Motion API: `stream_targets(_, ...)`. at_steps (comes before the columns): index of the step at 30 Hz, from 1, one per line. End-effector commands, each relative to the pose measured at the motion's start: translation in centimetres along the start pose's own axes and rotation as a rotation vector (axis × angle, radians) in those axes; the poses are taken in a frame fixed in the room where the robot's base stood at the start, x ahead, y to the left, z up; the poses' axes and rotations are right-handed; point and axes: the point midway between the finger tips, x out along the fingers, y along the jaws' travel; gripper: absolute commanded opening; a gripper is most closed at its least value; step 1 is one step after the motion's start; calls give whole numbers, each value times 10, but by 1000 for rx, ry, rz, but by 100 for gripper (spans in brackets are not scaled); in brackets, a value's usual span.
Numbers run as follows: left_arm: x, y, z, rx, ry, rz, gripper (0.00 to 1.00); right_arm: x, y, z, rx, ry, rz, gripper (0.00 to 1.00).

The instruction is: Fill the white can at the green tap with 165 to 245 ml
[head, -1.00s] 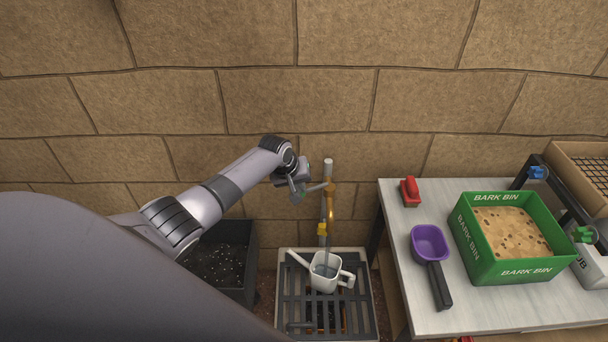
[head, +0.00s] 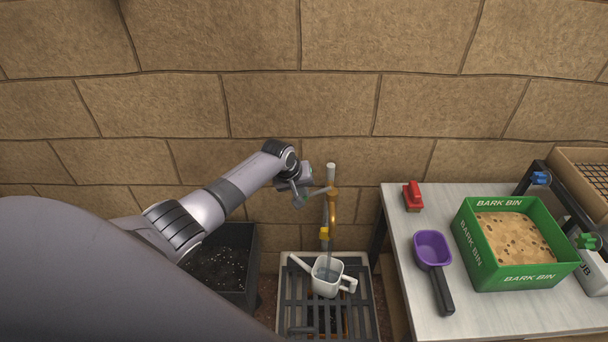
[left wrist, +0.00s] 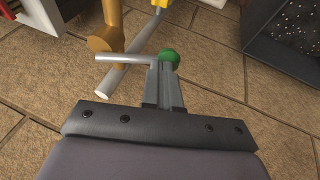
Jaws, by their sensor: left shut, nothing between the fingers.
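The white can (head: 326,288) stands upright on the dark grate under the tap, its spout to the left and its handle to the right. The tap (head: 332,208) is a brass and grey pipe with a yellow nozzle (head: 324,233). A thin stream runs from the nozzle into the can, and water shows inside; its volume cannot be read. The tap's grey lever ends in a green knob (left wrist: 170,57) in the left wrist view. My left gripper (left wrist: 165,68) is shut and empty, its fingertips at the knob. It also shows beside the tap in the head view (head: 301,197). My right gripper is not in view.
A grated drain basin (head: 366,262) holds the can. A dark planter (head: 246,262) of soil stands left of it. On the table (head: 395,240) at right are a red-handled item (head: 412,196), a purple scoop (head: 433,248) and a green bark bin (head: 520,277). The stone wall stands close behind.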

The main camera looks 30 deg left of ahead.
Motion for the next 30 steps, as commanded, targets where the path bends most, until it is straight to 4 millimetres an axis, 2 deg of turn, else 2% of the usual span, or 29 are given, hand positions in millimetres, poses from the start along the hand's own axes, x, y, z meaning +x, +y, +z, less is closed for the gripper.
stream_targets(14, -44, 12, -14, -1, -1, 0, 0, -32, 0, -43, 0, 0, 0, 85)
stream_targets(30, -109, 13, -13, 0, 3, 1, 0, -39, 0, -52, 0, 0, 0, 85)
